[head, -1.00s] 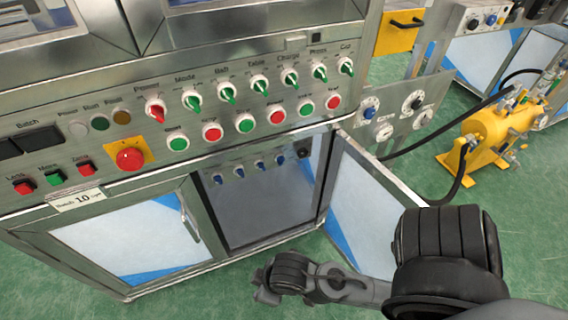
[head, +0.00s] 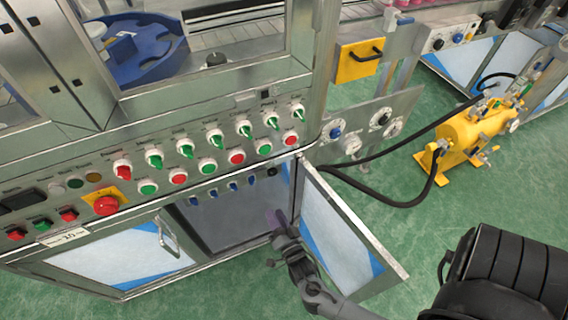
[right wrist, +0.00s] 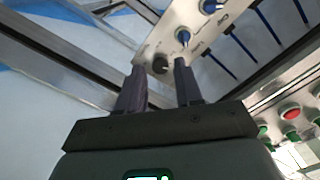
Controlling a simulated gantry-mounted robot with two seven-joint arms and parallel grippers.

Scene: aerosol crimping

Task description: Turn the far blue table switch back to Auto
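A row of small blue switches (head: 233,187) sits on a panel inside the open cabinet under the console. Their labels are too small to read in the head view, so I cannot tell which is the Table switch or how it points. In the right wrist view a blue switch (right wrist: 182,37) and a black knob (right wrist: 160,65) are beyond the fingertips, with another blue switch at the top edge. My right gripper (head: 278,222) is at the cabinet opening, below the row. Its fingers (right wrist: 159,82) are apart, with nothing between them. My left gripper is out of view.
The open cabinet door (head: 345,230) stands right beside my right arm. The console above carries several green switches (head: 215,138) and buttons, and a red emergency stop (head: 106,205). Black hoses run to a yellow machine (head: 466,135) at right. The green floor (head: 240,290) in front is clear.

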